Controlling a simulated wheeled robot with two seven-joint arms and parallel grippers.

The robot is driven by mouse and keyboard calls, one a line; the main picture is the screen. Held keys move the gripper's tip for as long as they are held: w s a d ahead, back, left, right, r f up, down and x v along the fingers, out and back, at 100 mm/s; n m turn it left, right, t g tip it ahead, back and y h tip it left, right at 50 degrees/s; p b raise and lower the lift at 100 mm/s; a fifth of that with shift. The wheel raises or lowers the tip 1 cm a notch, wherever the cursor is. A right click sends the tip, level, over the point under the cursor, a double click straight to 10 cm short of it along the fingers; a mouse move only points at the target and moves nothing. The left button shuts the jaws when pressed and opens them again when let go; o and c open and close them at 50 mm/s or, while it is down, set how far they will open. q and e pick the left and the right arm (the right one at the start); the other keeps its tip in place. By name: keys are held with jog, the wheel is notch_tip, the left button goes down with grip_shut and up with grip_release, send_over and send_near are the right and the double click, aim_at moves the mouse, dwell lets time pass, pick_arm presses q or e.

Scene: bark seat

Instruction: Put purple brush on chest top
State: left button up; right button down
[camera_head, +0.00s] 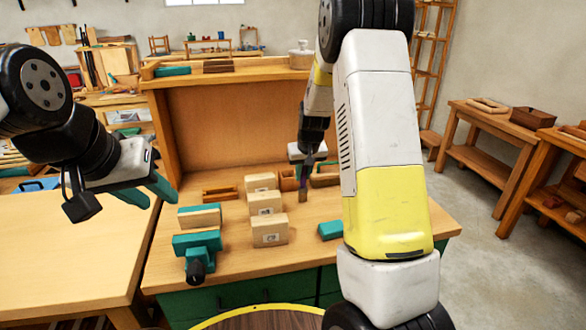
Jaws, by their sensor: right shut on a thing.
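The purple brush (309,170) is a small, narrow thing with a brown lower end, at the back middle of the wooden bench top. My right gripper (308,163) is shut on it and holds it upright, low over or touching the bench; I cannot tell which. My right arm hides part of the bench's right side. The chest seems to be this bench with green drawer fronts (240,295), its wooden top (325,212) and a tall back panel. My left gripper (148,192) is at the left, above the bench's left edge, its teal fingers apart and empty.
Several pale wooden blocks (270,229) stand in a row left of the brush. A teal clamp-like tool (197,250) is at the front left, and a teal block (331,230) at the front right. Small wooden boxes (288,181) are near the back panel.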

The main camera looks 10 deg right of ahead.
jog(key=shift+f, duration=0.2)
jog(key=c, duration=1.3)
grip_release()
jog(key=v, duration=1.2)
jog(key=s+a+r, duration=0.1)
jog(key=s+r, duration=0.2)
jog(key=s, duration=0.6)
jog(key=s+a+r+t+y, duration=0.1)
jog(key=s+a+r, duration=0.1)
jog(key=s, duration=0.8)
jog(key=s+a+r+y, duration=0.1)
jog(key=s+r, duration=0.3)
jog(key=s, duration=0.6)
jog(key=shift+s+a+t, duration=0.2)
jog(key=shift+a+t, duration=0.2)
jog(key=shift+a, duration=0.05)
